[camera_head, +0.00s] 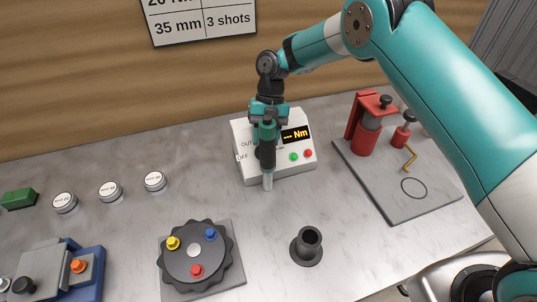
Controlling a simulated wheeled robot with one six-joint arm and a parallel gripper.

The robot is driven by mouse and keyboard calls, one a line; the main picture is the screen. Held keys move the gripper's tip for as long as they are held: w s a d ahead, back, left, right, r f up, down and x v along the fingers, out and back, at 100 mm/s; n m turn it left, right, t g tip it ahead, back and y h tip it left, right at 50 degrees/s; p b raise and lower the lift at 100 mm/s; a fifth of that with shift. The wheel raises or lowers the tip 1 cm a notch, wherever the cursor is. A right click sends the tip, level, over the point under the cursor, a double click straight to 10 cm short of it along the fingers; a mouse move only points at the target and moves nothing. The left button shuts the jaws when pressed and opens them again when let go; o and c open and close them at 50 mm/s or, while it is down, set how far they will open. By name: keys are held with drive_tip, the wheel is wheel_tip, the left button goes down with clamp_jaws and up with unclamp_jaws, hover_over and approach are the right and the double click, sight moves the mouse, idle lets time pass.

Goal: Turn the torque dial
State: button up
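A white box (288,168) with an amber "--- Nm" display (295,135) stands on the bench, beside the wall. It has green and red buttons and printed "OUT" and "OFF" on its left side. The torque dial seems to be on that left part, mostly hidden behind my gripper. A little dark shape shows there, too covered to read its setting. My gripper (267,168) hangs pointing down just in front of the box. Its lower part is a teal and black column with a silver end. I cannot tell whether it touches the dial or whether its fingers are apart.
A black scalloped disc (211,266) with coloured knobs lies front left, with a dark upright cup (310,241) to its right. A grey plate (428,191) carries red fixtures at the right. Several round white-topped pieces (110,191) line the left. Bare bench lies between.

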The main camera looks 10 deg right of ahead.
drive_tip(key=shift+x, duration=1.25)
drive_tip(key=shift+d, duration=0.1)
clamp_jaws()
drive_tip(key=shift+d+f+m+y+b, duration=0.2)
drive_tip(key=shift+m+y+b, duration=0.15)
drive_tip(key=shift+b, duration=0.4)
drive_tip(key=shift+r+y, duration=0.1)
drive_tip(key=shift+y, duration=0.15)
drive_tip(key=shift+r, duration=0.1)
unclamp_jaws()
drive_tip(key=shift+a, duration=0.1)
